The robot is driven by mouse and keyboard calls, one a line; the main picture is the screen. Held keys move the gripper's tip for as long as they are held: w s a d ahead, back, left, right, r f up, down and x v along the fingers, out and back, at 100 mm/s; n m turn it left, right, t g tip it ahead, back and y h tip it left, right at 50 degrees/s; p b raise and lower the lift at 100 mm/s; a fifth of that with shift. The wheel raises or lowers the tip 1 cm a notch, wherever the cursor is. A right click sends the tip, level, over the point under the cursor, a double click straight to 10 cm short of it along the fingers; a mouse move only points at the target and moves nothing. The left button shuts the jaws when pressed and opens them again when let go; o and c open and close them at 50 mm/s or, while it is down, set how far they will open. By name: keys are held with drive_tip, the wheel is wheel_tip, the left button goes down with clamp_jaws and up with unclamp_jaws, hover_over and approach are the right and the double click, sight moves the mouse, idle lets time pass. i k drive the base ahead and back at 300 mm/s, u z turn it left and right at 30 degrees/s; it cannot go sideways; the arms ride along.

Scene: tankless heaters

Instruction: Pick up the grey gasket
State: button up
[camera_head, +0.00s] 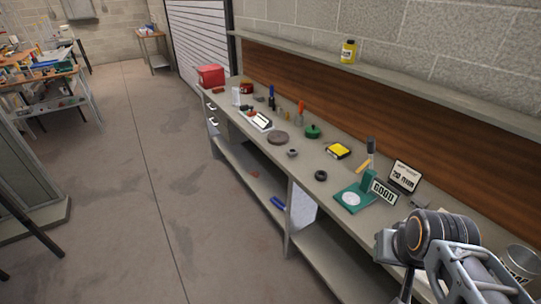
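A small grey ring-like piece (292,153) lies on the workbench (308,158) near its front edge, and it may be the grey gasket. A flat brownish-grey disc (278,138) lies just behind it to the left, and a black ring (320,175) lies to its right. At this size I cannot tell for certain which is the gasket. My arm is at the lower right, over the near end of the bench, well apart from these pieces. My gripper's fingers are not clearly visible, so its opening cannot be told.
A green round item (313,131) and a red box (210,75) are farther along. A metal can (520,262) is at right.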

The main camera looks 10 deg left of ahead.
sight(291, 150)
drive_tip(key=u, duration=1.5)
drive_tip(key=i, duration=3.35)
drive_tip(key=z, duration=3.15)
